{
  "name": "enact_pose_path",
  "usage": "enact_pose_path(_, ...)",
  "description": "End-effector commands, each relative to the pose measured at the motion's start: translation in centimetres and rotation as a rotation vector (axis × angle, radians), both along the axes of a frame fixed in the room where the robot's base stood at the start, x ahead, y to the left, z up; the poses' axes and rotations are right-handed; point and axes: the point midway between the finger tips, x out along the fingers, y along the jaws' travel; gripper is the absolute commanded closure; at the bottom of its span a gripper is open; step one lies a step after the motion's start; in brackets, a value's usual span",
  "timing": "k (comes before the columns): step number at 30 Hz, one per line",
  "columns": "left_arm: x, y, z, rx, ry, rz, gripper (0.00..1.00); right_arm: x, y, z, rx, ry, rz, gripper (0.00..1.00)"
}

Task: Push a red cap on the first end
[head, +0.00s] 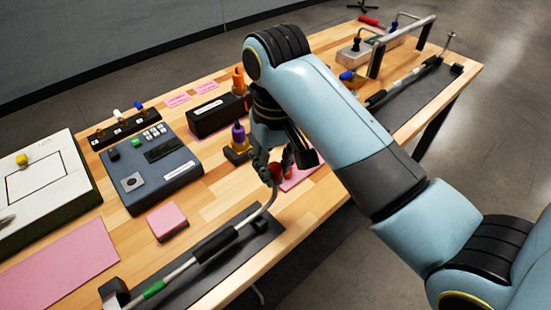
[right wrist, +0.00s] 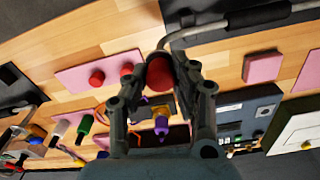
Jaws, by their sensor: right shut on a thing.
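My right gripper (head: 274,168) is shut on a red cap (right wrist: 160,73), which also shows between its fingers in the head view (head: 276,174). A grey rod (head: 178,272) with a black sleeve and a green band lies along a dark stand near the front edge. Its bent end (head: 270,200) rises to the held cap. In the right wrist view the curved tube (right wrist: 195,32) meets or nearly meets the cap; I cannot tell how far the cap is on. Two more red caps (right wrist: 97,78) (right wrist: 126,69) sit on a pink mat (right wrist: 72,77). My left gripper is not in view.
A blue-grey control box (head: 155,165), a pink block (head: 167,221) and a black box (head: 215,115) stand left of the gripper. A purple-topped bottle (head: 239,138) stands close behind it. A second rod stand (head: 420,100) lies at the far right. Bare wood shows between them.

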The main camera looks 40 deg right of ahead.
Motion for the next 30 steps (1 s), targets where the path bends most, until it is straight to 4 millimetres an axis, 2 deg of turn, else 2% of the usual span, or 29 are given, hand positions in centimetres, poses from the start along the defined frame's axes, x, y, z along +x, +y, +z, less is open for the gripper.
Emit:
enact_pose_path(5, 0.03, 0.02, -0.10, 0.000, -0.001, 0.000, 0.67, -0.39, 0.07, -0.99, 0.002, 0.013, 0.001, 1.00)
enact_pose_path(13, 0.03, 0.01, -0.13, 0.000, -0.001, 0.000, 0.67, -0.53, 0.11, -1.11, 0.003, 0.017, 0.001, 1.00)
enact_pose_path(14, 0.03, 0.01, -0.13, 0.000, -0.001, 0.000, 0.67, -0.54, 0.11, -1.11, 0.003, 0.017, 0.001, 0.74)
enact_pose_path(20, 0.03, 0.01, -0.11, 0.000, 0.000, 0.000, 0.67, -0.40, 0.08, -0.93, 0.002, 0.013, 0.001, 0.48)
enact_pose_path(25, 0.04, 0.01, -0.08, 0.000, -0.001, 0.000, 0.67, -0.28, 0.06, -0.78, 0.001, 0.009, 0.000, 0.48)
enact_pose_path(27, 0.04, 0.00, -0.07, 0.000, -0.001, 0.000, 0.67, -0.26, 0.05, -0.74, 0.001, 0.008, 0.000, 0.41)
enact_pose_path(30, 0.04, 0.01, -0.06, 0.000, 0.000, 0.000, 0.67, -0.23, 0.05, -0.70, 0.001, 0.007, 0.000, 0.40)
